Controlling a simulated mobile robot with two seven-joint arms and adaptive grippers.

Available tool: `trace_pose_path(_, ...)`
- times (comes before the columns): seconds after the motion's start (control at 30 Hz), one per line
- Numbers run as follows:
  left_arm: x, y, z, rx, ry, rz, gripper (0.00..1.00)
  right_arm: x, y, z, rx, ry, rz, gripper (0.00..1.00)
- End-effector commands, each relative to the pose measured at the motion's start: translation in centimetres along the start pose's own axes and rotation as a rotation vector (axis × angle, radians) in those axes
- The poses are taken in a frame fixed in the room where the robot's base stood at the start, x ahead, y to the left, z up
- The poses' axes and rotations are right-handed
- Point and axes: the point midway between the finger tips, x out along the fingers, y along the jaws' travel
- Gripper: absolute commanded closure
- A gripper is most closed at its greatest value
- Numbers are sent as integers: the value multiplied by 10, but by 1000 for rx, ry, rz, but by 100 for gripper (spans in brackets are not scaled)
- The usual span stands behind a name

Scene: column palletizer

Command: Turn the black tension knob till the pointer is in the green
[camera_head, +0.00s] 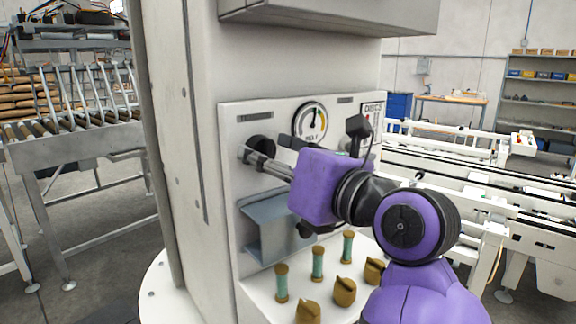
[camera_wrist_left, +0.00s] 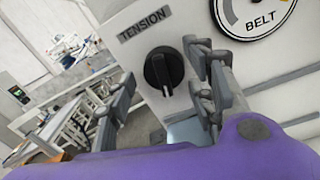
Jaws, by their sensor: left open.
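The black tension knob (camera_head: 262,146) is on the upper left of the pale machine panel; it also shows under the TENSION label in the left wrist view (camera_wrist_left: 164,71). My left gripper (camera_head: 252,157) is open at the knob, its fingers partly covering it. In the left wrist view its fingers (camera_wrist_left: 160,92) stand apart on either side of the knob; I cannot tell whether they touch it. The round BELT gauge (camera_head: 310,122) is to the right of the knob; its dark pointer points roughly up. The pointer's colour zone is too small to tell. My right gripper is not in view.
A grey bracket (camera_head: 275,228) juts from the panel below my gripper. Several teal-and-brown pegs (camera_head: 317,262) and brown knobs (camera_head: 344,291) stand on the ledge below. A grey box (camera_head: 330,14) overhangs the panel. A roller conveyor (camera_head: 75,130) is at left.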

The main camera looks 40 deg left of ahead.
Motion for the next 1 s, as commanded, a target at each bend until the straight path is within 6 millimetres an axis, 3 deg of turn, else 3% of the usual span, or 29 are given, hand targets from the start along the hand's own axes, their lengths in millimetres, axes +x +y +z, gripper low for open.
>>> trace_pose_path(0.5,-97,0,-1,1,0,0,51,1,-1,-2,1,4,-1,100)
trace_pose_path(0.7,-112,1,-1,1,2,2,51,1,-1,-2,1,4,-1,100)
trace_pose_path(1.0,-113,1,-1,-1,2,2,52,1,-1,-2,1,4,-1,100)
